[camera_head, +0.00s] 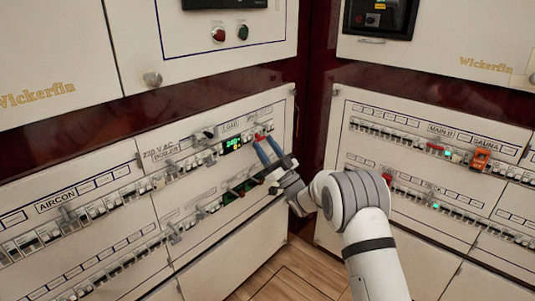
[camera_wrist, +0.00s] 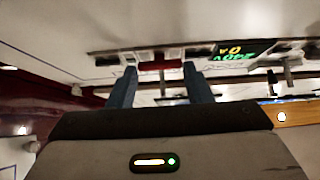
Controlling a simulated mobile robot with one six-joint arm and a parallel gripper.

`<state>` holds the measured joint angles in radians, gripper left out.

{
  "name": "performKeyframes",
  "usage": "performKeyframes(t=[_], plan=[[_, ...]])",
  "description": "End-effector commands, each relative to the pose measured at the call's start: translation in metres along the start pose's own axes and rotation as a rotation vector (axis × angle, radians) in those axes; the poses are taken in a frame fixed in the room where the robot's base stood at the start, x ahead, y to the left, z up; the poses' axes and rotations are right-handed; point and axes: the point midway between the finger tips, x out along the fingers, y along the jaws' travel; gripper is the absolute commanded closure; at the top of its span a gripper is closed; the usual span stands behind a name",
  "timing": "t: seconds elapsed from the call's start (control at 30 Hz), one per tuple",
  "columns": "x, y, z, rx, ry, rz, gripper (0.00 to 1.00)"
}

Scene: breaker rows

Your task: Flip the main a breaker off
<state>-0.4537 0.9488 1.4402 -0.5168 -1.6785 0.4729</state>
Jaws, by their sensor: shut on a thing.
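A breaker with a red handle (camera_head: 261,135), taken to be the main a breaker, sits at the right end of the upper row on the left panel. The label above it is too small to read surely. My gripper (camera_head: 265,140) is at this breaker, with its two blue-grey fingers on either side of the red handle. In the wrist view my gripper (camera_wrist: 160,72) has the red handle (camera_wrist: 160,65) between its fingertips. The fingers partly cover the breaker, and I cannot tell its switch position.
A green-lit meter (camera_head: 233,143) is just left of the red handle. Further breakers (camera_head: 180,168) run along the same row, and a lower row (camera_head: 240,190) lies below. A right panel (camera_head: 430,145) holds more breakers and an orange device (camera_head: 480,158).

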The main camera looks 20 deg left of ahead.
Motion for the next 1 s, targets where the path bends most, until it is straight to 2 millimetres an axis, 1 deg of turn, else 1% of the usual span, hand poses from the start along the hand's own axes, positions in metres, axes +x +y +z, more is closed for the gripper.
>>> performKeyframes(t=[0.03,0.43,0.47,0.7,0.93,1.0], plan=[[0.0025,-0.0031,0.0001,0.002,0.006,-0.008,0.77],[0.0031,-0.0032,-0.0005,0.002,0.009,-0.008,0.77],[0.0031,-0.0031,-0.0004,0.002,0.009,-0.008,0.52],[0.0016,-0.0016,0.0,0.001,0.007,-0.004,0.33],[0.0002,-0.0008,0.0002,0.0,0.006,-0.002,0.33],[-0.0032,-0.0004,0.0,0.0,0.005,-0.001,0.33]])
